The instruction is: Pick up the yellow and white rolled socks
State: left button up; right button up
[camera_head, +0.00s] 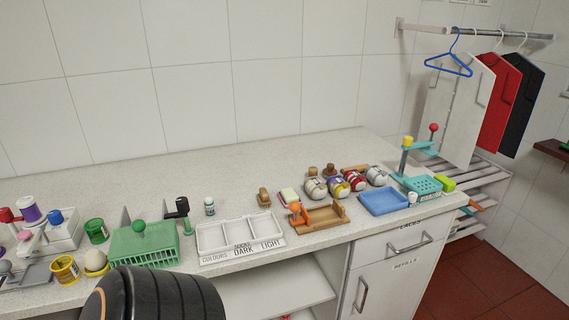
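Several rolled socks lie in a row on the stone counter (270,160), right of the middle. The second from the left (337,184) shows yellow, with purple and pale patches. It is the only roll where I see clear yellow, and it is too small to tell its exact pattern. A beige-white roll (315,188) is to its left. A red and white roll (354,179) and a whitish roll (377,175) are to its right. Neither of my grippers is in view. A black ribbed part of my arm covers the counter's front at bottom left.
In front of the socks are a wooden tool with an orange knob (318,216) and a blue tray (384,201). A white sorting tray (240,236) labelled colours, dark and light is left of them. A teal press (424,180) stands right. The back of the counter is clear.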

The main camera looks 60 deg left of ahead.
aim_at(339, 187)
jog(key=u, duration=1.25)
